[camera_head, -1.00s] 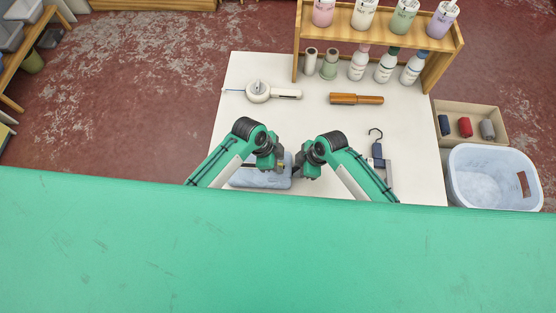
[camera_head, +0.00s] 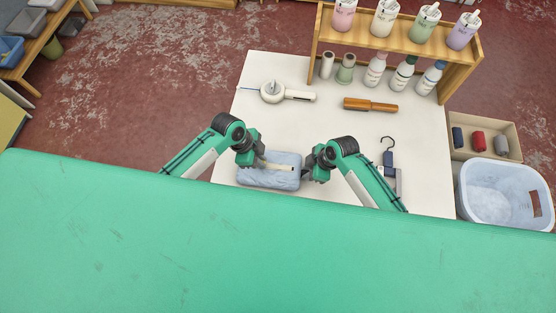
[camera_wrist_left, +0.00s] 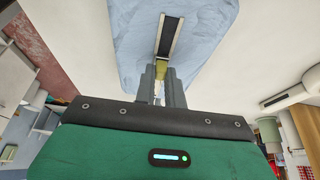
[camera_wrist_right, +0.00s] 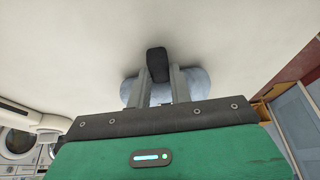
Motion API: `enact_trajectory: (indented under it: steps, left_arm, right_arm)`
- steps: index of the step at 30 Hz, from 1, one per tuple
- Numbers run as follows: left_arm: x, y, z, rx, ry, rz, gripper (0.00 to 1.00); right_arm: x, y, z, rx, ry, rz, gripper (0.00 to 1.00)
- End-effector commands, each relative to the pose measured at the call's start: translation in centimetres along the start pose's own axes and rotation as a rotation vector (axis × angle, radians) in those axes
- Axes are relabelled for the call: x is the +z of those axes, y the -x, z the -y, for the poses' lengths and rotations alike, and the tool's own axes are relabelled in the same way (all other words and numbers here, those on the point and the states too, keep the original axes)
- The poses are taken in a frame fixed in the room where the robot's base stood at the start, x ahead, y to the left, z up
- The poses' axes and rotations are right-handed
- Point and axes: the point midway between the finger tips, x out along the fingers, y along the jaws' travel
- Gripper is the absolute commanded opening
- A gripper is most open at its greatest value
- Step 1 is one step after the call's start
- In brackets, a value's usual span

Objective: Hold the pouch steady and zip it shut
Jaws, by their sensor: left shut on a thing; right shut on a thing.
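The pale blue pouch (camera_head: 267,181) lies flat on the white table, with a cream strip (camera_head: 278,166) along its top. In the left wrist view, the pouch (camera_wrist_left: 205,40) has a dark band with pale edges running away from my gripper. My left gripper (camera_head: 258,162) is shut on an olive-yellow zip pull (camera_wrist_left: 161,70) at the near end of that band. My right gripper (camera_head: 306,173) is shut on a dark tab (camera_wrist_right: 157,64) at the pouch's right end. I cannot tell whether the band is open or closed zip.
A white round device (camera_head: 273,91) and a wooden roller (camera_head: 370,105) lie behind the pouch. A hooked dark device (camera_head: 389,160) lies to the right of my right arm. A wooden rack (camera_head: 400,60) with bottles stands at the back. A translucent tub (camera_head: 492,190) is beyond the right edge.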

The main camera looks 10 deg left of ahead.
Motion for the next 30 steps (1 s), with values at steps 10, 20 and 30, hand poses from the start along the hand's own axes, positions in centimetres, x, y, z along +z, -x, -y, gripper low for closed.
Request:
enact_trajectory:
  steps: [10, 20, 30]
  left_arm:
    - [4.3, 1.8, 0.0, -0.001, 0.0, 0.003, 0.0]
    - [4.4, 1.9, 0.0, -0.001, 0.001, 0.003, 0.17]
    - [4.3, 1.8, 0.0, 0.0, 0.001, 0.002, 0.35]
  right_arm:
    - [0.1, 0.0, 0.0, 0.0, 0.0, 0.002, 0.0]
    - [0.2, 0.0, 0.0, 0.0, -0.001, 0.004, 0.0]
    - [0.1, 0.0, 0.0, -0.001, 0.0, 0.003, 0.0]
